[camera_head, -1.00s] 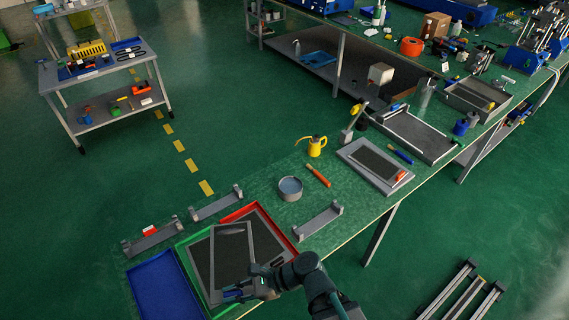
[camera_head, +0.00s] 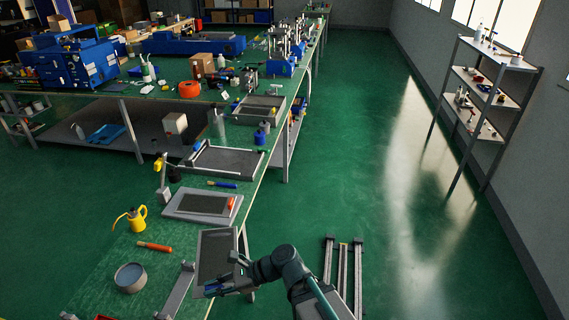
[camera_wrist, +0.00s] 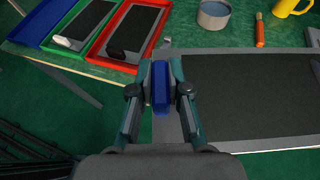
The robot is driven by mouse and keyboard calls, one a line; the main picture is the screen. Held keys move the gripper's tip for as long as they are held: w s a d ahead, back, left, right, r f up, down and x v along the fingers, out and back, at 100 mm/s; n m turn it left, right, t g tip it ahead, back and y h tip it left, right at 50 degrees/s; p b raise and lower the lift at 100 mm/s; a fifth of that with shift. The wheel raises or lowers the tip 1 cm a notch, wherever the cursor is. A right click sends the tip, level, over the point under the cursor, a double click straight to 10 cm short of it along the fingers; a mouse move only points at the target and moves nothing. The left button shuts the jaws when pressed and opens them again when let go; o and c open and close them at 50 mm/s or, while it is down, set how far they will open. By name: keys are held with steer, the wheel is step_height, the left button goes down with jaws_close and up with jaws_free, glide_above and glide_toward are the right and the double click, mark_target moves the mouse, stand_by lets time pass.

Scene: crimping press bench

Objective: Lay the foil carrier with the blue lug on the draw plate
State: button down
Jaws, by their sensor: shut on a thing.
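My gripper (camera_head: 234,282) is shut on the blue lug (camera_wrist: 160,86) of the foil carrier. The foil carrier (camera_head: 216,254), a grey frame around a dark panel, is held above the bench's near right edge. In the wrist view the foil carrier (camera_wrist: 250,98) extends right from the fingers (camera_wrist: 160,85). A flat grey plate with raised side rails (camera_head: 225,161) lies farther along the bench and may be the draw plate; I cannot be sure. Nothing is seen lying on it.
A pale board with a dark panel and orange lug (camera_head: 232,203) lies between. Blue (camera_wrist: 42,22), green (camera_wrist: 72,50) and red (camera_wrist: 150,38) trays show in the wrist view.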

steer(key=w+d+m+t+b, duration=0.1)
steer(key=w+d+m+t, duration=0.2)
steer(key=w+d, duration=0.5)
steer(key=w+d+m+t+b, duration=0.1)
steer(key=w+d+m+t, duration=0.3)
steer(key=d, duration=0.6)
steer(key=w+d+r+m+t+h+b, duration=0.1)
steer(key=w+d, duration=0.1)
steer(key=d, duration=0.8)
steer(key=w+d+m+t+h, duration=0.1)
steer(key=w+d+t, duration=0.1)
steer(key=d, duration=0.8)
steer(key=shift+w+d+r+t+b, duration=0.3)
steer(key=shift+w+r+b, duration=0.05)
steer(key=shift+w, duration=0.45)
steer(key=shift+p, duration=0.3)
